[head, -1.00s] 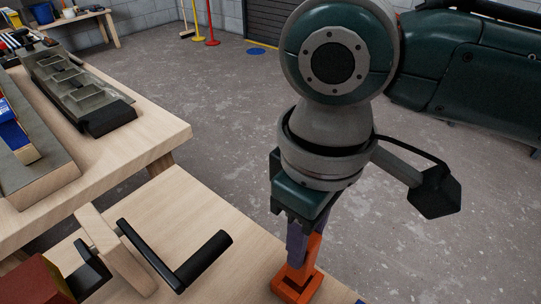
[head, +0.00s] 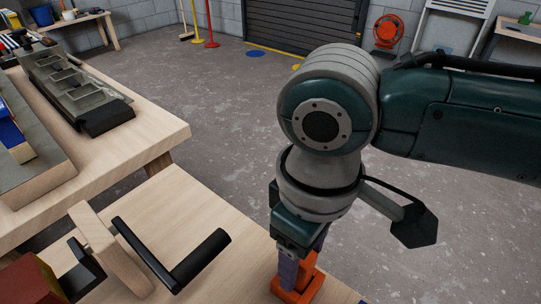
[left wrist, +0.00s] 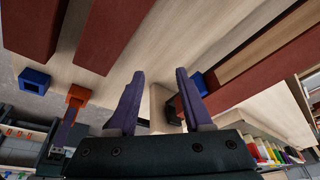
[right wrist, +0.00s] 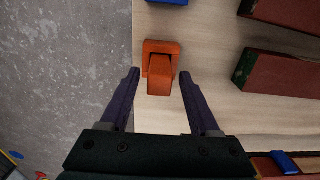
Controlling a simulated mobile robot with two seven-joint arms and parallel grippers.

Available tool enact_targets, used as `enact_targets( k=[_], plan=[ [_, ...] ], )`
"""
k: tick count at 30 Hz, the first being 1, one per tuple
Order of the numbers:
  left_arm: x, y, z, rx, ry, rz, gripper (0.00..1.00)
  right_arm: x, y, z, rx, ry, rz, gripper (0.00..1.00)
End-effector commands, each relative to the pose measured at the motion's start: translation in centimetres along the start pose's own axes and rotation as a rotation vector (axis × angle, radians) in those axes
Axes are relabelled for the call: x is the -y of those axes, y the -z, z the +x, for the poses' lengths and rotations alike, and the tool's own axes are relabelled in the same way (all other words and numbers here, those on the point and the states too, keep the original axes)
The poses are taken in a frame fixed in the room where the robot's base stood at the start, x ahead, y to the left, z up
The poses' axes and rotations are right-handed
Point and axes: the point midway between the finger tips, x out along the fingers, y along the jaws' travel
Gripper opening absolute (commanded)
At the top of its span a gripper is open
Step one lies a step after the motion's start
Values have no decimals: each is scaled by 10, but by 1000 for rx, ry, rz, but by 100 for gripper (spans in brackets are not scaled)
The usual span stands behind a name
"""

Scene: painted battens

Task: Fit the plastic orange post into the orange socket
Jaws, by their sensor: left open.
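The orange post (right wrist: 159,78) stands in the orange socket (right wrist: 162,46) near the bench edge; how deep it sits I cannot tell. In the head view the post (head: 306,272) is partly hidden by my right gripper (head: 299,262). The right fingers are spread (right wrist: 159,80), one on each side of the post, with a gap showing on both sides. In the left wrist view the orange socket (left wrist: 78,94) is at the left, beside the right gripper. My left gripper (left wrist: 158,75) is open and empty, away from the socket.
A blue socket (left wrist: 34,80) is near the orange one. Dark red battens (right wrist: 285,75) lie on the bench. A clamp with a black handle (head: 201,257) stands left of the right gripper. A workbench (head: 160,140) with a grey tray (head: 70,82) is at left.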

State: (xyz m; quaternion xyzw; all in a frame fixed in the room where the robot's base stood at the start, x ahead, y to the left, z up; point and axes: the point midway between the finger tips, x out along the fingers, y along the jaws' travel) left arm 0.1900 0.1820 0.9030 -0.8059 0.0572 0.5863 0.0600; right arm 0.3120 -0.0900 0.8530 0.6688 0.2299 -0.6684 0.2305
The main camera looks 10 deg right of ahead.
Motion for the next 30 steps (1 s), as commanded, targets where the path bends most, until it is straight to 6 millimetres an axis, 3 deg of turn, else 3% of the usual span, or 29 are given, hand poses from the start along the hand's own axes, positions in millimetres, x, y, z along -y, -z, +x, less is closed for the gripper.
enact_targets(
  k=[10, 24, 30],
  plan=[
    [0, 1, -4, -1, -1, -1, 50, 0, 1, -10, -3, 0, -1, 64],
    [3, 9, -29, 0, 6, 7, 50, 0, 1, -105, -4, 0, -1, 64],
    [3, 10, -31, 1, 7, 9, 50, 0, 0, -122, -1, 0, 0, 64]
  ],
)
